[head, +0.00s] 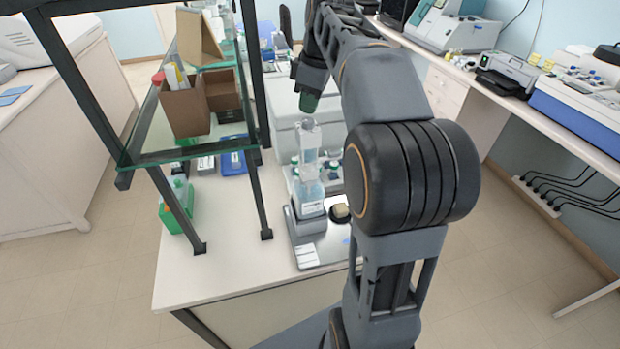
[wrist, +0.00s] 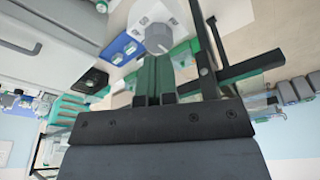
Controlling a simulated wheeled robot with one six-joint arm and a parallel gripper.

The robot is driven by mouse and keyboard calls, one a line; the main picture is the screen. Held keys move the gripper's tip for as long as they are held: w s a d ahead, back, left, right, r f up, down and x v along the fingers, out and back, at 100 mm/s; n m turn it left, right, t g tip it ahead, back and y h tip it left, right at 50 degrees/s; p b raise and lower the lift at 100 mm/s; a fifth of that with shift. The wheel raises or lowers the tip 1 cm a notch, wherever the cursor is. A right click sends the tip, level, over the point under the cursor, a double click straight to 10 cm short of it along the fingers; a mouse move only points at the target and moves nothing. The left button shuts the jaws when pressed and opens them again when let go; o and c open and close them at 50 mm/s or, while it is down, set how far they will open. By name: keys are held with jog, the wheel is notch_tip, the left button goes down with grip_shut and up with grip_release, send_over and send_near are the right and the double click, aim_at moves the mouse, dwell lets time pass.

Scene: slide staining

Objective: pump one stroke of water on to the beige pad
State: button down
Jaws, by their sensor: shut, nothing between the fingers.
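In the head view a clear bottle (head: 309,192) with pale blue liquid and a tall clear top part (head: 308,140) stands upright on a grey stand at the front of the bench. The beige pad (head: 340,211) lies just right of its foot, partly hidden by my arm. My gripper (head: 308,102) is shut and empty, its green fingertips pointing down above the bottle's top, apart from it as far as I can see. In the wrist view the green fingers (wrist: 153,78) are together, close to a pale grey rounded piece (wrist: 158,38) that I cannot identify surely.
A glass shelf rack (head: 140,150) with a cardboard box (head: 185,108) stands left of the bottle. A green container (head: 176,205) is below it. Small bottles (head: 330,170) stand behind the bottle. The bench's front left (head: 215,270) is clear.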

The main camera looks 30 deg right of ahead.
aim_at(308, 120)
jog(key=shift+f, duration=0.15)
jog(key=shift+f+b, duration=1.15)
jog(key=shift+f, duration=0.35)
dwell(0.4)
jog(key=shift+r+p, duration=1.55)
jog(key=shift+r, duration=0.05)
jog(key=shift+r, duration=0.1)
notch_tip(308, 120, up, 3)
jog(key=p, duration=0.2)
jog(key=shift+p, duration=0.35)
jog(key=shift+r+p, duration=0.3)
jog(key=shift+r, duration=0.6)
